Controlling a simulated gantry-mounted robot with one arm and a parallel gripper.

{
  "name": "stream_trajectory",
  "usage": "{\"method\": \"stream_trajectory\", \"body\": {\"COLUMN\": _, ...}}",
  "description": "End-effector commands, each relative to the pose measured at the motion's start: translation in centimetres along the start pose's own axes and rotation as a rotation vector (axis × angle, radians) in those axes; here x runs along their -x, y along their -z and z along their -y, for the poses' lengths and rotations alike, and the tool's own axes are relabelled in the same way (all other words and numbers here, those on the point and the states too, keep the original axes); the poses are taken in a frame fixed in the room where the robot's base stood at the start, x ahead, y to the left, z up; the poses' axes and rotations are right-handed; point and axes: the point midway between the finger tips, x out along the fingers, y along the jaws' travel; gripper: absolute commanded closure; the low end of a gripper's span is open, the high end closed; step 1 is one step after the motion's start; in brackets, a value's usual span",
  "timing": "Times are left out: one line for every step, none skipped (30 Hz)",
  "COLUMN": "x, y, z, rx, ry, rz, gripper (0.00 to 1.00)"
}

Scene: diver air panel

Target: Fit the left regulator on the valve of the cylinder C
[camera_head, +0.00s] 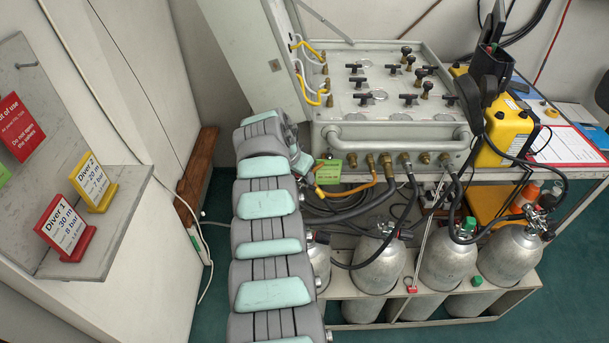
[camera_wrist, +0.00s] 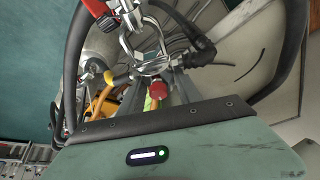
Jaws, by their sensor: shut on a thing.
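My gripper (camera_wrist: 160,92) is shut on a regulator (camera_wrist: 150,65), a metal yoke with a red knob and a black hose, seen in the wrist view. In the head view the gripper and regulator are hidden behind my arm. Grey cylinders stand in a row under the panel: the leftmost (camera_head: 319,262) is partly behind my arm, then a second (camera_head: 378,268), a third (camera_head: 447,258) with a green cap, and a rightmost one (camera_head: 510,254). Fittings and hoses sit at the second and rightmost valves. No letters are readable, so I cannot tell which is C.
The air panel (camera_head: 390,95) with its front rail and hose ports overhangs the cylinders. Black hoses (camera_head: 345,212) loop between them. A yellow case (camera_head: 505,130) stands at right. A wall shelf (camera_head: 95,225) with red and yellow signs is at left. Green floor is open at lower right.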

Motion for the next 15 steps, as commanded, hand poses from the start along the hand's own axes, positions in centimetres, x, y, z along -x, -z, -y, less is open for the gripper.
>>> {"method": "stream_trajectory", "body": {"x": -0.13, "y": -0.06, "z": 0.05, "rx": 0.000, "ry": 0.002, "rz": -0.002, "gripper": 1.00}}
{"method": "stream_trajectory", "body": {"x": -0.20, "y": -0.17, "z": 0.09, "rx": 0.000, "ry": 0.003, "rz": -0.001, "gripper": 1.00}}
{"method": "stream_trajectory", "body": {"x": -0.27, "y": -0.30, "z": 0.15, "rx": 0.001, "ry": 0.003, "rz": 0.000, "gripper": 1.00}}
{"method": "stream_trajectory", "body": {"x": -0.29, "y": -0.38, "z": 0.21, "rx": 0.002, "ry": 0.004, "rz": 0.001, "gripper": 1.00}}
{"method": "stream_trajectory", "body": {"x": -0.29, "y": -0.46, "z": 0.27, "rx": 0.002, "ry": 0.006, "rz": 0.001, "gripper": 1.00}}
{"method": "stream_trajectory", "body": {"x": -0.26, "y": -0.53, "z": 0.34, "rx": 0.002, "ry": 0.007, "rz": 0.001, "gripper": 1.00}}
{"method": "stream_trajectory", "body": {"x": -0.26, "y": -0.58, "z": 0.38, "rx": 0.002, "ry": 0.008, "rz": 0.001, "gripper": 1.00}}
{"method": "stream_trajectory", "body": {"x": -0.26, "y": -0.65, "z": 0.40, "rx": 0.002, "ry": 0.009, "rz": 0.002, "gripper": 1.00}}
{"method": "stream_trajectory", "body": {"x": -0.19, "y": -0.63, "z": 0.46, "rx": 0.003, "ry": 0.007, "rz": 0.002, "gripper": 1.00}}
{"method": "stream_trajectory", "body": {"x": -0.23, "y": -0.64, "z": 0.48, "rx": 0.004, "ry": 0.007, "rz": 0.002, "gripper": 1.00}}
{"method": "stream_trajectory", "body": {"x": -0.30, "y": -0.66, "z": 0.48, "rx": 0.005, "ry": 0.006, "rz": 0.002, "gripper": 1.00}}
{"method": "stream_trajectory", "body": {"x": -0.38, "y": -0.68, "z": 0.48, "rx": 0.005, "ry": 0.005, "rz": 0.002, "gripper": 1.00}}
{"method": "stream_trajectory", "body": {"x": -0.40, "y": -0.67, "z": 0.50, "rx": 0.005, "ry": 0.004, "rz": 0.001, "gripper": 1.00}}
{"method": "stream_trajectory", "body": {"x": -0.41, "y": -0.64, "z": 0.50, "rx": 0.005, "ry": 0.004, "rz": 0.001, "gripper": 1.00}}
{"method": "stream_trajectory", "body": {"x": -0.39, "y": -0.59, "z": 0.53, "rx": 0.004, "ry": 0.004, "rz": 0.000, "gripper": 1.00}}
